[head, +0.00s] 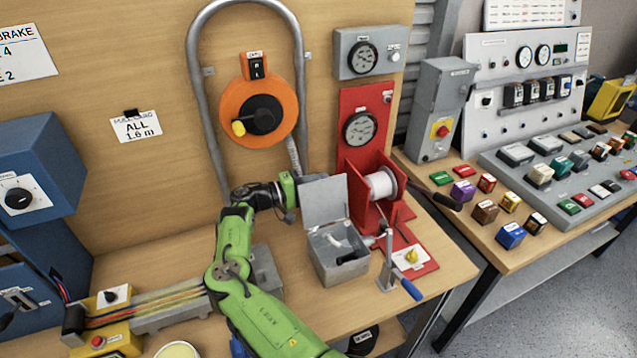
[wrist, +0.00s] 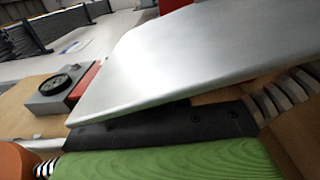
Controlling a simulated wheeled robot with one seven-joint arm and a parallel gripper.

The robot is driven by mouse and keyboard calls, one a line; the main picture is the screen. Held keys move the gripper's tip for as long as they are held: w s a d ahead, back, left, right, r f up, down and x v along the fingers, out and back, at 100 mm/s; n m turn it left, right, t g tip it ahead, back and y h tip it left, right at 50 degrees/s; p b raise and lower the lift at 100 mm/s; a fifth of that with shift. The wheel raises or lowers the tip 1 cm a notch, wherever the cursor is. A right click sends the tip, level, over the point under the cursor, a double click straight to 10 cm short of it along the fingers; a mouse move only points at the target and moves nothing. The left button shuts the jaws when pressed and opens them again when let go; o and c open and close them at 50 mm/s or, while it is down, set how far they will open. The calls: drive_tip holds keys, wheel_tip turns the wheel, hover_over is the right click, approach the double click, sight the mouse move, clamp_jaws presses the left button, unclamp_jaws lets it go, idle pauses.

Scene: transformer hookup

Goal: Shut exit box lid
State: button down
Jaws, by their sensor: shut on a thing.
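The exit box (head: 347,272) is a small grey metal box on the wooden bench, with a dark and a pale item inside. Its lid (head: 325,201) is open and stands up at the back of the box. My gripper (head: 301,179) is at the upper left edge of the lid, shut on it. In the wrist view the lid (wrist: 180,65) is a large bare metal plate across the picture, against a dark finger of my gripper (wrist: 165,128). The far finger's contact is hidden by the plate.
A red stand with a white spool (head: 381,184) is close to the right of the box. A blue-handled crank (head: 410,288) stands at its front right. An orange reel (head: 262,122) and a grey bent pipe are on the back board.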

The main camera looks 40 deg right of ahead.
drive_tip(key=shift+s+f, duration=0.1)
drive_tip(key=shift+s, duration=0.05)
drive_tip(key=shift+s+a+r+m, duration=0.2)
drive_tip(key=shift+s+r+m, duration=0.05)
drive_tip(key=shift+s+m, duration=0.3)
drive_tip(key=shift+s+a+r+m, duration=0.2)
drive_tip(key=shift+s+m, duration=0.2)
drive_tip(key=shift+m, duration=0.15)
drive_tip(key=s+a+m+b, duration=0.2)
drive_tip(key=s+m+b, duration=0.3)
drive_tip(key=s, duration=0.4)
drive_tip(key=shift+r+m+b, duration=0.2)
drive_tip(key=shift+m+b, duration=0.1)
drive_tip(key=shift+m, duration=0.6)
drive_tip(key=shift+a, duration=0.1)
